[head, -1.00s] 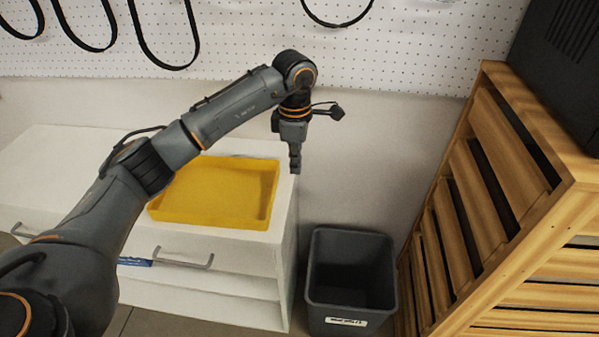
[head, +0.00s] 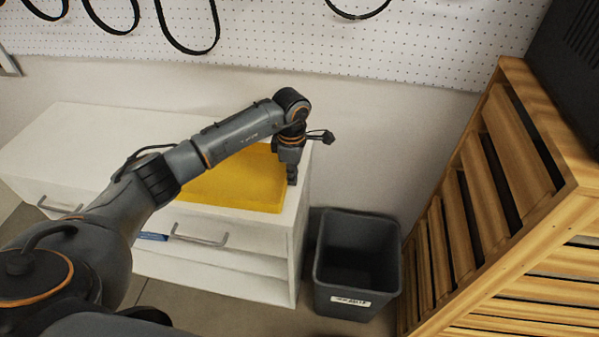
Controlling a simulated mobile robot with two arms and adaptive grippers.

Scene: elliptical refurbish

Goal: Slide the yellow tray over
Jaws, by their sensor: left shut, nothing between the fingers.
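The yellow tray (head: 235,187) lies flat on top of the white cabinet (head: 85,140), near its right end. My left arm crosses in front of the tray and hides its left and back parts. My left gripper (head: 292,181) points down at the tray's right edge, close to the cabinet's right end. Its fingers are shut and empty. I cannot tell whether they touch the tray's side. My right gripper is not in view.
A dark grey bin (head: 357,262) stands on the floor just right of the cabinet. A slatted wooden crate (head: 500,190) fills the right side, with a black box (head: 570,70) on it. The cabinet top's left part is clear. A pegboard wall (head: 270,40) stands behind.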

